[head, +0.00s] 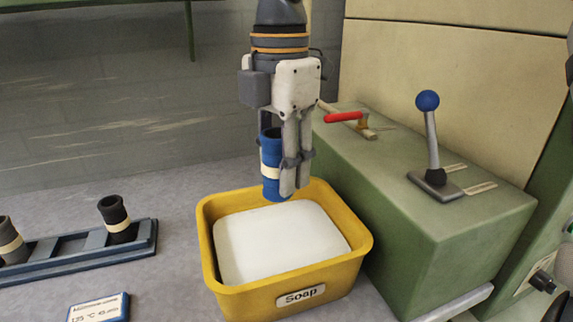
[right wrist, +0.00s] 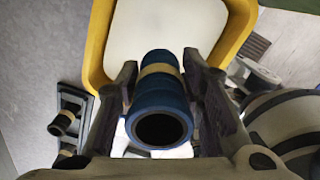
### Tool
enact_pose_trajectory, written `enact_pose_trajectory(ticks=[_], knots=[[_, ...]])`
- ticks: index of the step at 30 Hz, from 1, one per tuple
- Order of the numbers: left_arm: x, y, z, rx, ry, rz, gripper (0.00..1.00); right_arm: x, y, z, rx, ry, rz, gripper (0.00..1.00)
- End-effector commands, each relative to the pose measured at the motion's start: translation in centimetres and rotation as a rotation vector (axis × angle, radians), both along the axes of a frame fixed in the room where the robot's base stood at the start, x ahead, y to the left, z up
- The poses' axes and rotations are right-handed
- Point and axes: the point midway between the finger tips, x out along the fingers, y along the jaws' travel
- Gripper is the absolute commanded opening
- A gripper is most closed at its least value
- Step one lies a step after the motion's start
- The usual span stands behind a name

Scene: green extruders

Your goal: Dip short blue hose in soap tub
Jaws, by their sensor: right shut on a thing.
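The short blue hose (head: 271,165) has a cream band and hangs upright in my right gripper (head: 292,165), which is shut on it. The hose also shows in the right wrist view (right wrist: 160,105), with its open upper end facing the camera and a gripper finger on each side. The yellow soap tub (head: 207,245) is labelled "Soap" and holds a white, smooth fill (head: 280,240). The lower end of the hose is over the back part of the tub, and appears apart from the white fill. My left gripper is not in view.
A green machine block (head: 440,220) with a blue-knobbed lever (head: 430,130) and a red handle (head: 343,117) stands close right of the tub. A dark rack (head: 85,256) with black hoses (head: 115,215) and a small sign (head: 98,308) lie to the left.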

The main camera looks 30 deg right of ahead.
Motion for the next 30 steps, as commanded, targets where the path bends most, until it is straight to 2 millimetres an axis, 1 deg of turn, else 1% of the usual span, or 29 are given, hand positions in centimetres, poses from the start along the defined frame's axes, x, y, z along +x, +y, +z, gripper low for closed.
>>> enact_pose_trajectory(ticks=[2, 5, 8, 9, 12, 14, 24, 27, 30], knots=[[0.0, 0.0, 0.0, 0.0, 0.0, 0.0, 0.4, 0.0, 0.0, -0.1, 0.0, 0.0, 0.0, 0.0], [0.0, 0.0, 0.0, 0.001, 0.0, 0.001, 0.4, 0.0, 0.0, -0.8, 0.0, 0.001, 0.0, 0.0], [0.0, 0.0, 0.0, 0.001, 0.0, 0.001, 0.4, 0.0, 0.0, -2.1, 0.001, 0.003, 0.001, 0.0], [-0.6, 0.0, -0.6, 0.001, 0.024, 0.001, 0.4, 0.1, 0.0, -3.2, 0.001, 0.01, 0.002, 0.0], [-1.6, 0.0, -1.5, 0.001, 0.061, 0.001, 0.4, 0.1, 0.0, -5.0, 0.002, 0.013, 0.003, 0.0], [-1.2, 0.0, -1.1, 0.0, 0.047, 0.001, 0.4, 0.0, 0.0, -5.5, -0.001, 0.006, 0.001, 0.0], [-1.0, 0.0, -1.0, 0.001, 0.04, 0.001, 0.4, 0.0, 0.0, -10.3, -0.001, 0.002, 0.001, 0.0], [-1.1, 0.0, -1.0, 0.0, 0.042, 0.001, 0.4, 0.0, 0.0, -11.4, -0.001, 0.002, 0.0, 0.0], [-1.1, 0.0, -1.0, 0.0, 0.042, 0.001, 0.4, 0.0, 0.0, -11.9, -0.001, 0.001, -0.001, 0.0]])
